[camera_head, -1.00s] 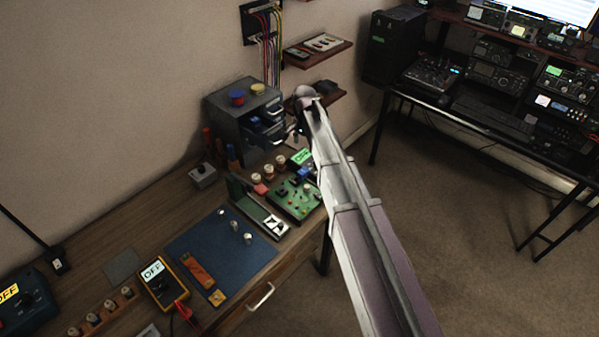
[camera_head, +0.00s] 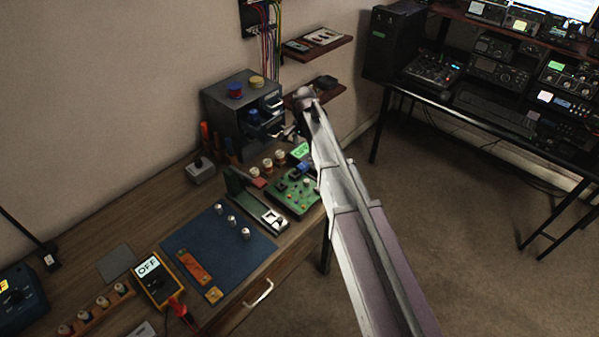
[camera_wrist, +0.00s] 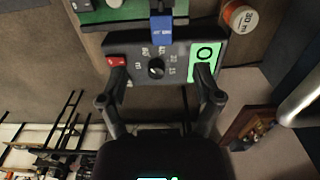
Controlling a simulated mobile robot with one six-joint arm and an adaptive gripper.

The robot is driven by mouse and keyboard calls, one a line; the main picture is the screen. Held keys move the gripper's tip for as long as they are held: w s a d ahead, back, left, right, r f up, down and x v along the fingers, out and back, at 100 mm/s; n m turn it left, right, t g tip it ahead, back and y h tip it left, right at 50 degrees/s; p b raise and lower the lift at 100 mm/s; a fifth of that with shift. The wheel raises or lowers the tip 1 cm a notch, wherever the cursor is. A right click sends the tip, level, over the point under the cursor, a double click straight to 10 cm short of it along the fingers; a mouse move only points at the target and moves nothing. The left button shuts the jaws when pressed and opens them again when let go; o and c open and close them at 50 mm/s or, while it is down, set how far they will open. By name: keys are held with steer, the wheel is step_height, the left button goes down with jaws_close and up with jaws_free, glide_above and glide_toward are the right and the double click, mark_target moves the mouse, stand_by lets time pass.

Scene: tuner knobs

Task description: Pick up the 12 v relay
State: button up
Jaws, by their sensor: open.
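A small blue block (camera_wrist: 161,29), which looks like the relay, shows at the top middle in the wrist view. It lies at the edge of a dark meter box (camera_wrist: 135,60) with a knob and a green display; I cannot tell whether they touch. In the head view a blue block (camera_head: 297,168) sits by the green circuit board (camera_head: 291,195), partly beside my arm. My gripper (camera_wrist: 160,92) is open and empty, its fingers apart in front of the meter box. In the head view its fingers are small and mostly hidden by my arm.
A grey drawer unit (camera_head: 228,118) with open drawers stands behind the bench parts. Several spools (camera_head: 267,165) stand left of the circuit board. A blue mat (camera_head: 205,240) with small knobs and a yellow multimeter (camera_head: 154,279) lie nearer. Wall shelves (camera_head: 318,44) are above.

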mark_target(302, 165)
steer(key=shift+f+b, duration=2)
steer(key=shift+f, duration=0.35)
steer(key=f+b, duration=0.3)
steer(key=shift+w+a+f, duration=0.1)
steer(key=shift+w+f, duration=0.15)
steer(key=shift+f+b, duration=0.85)
steer(key=shift+b, duration=0.3)
jaws_close()
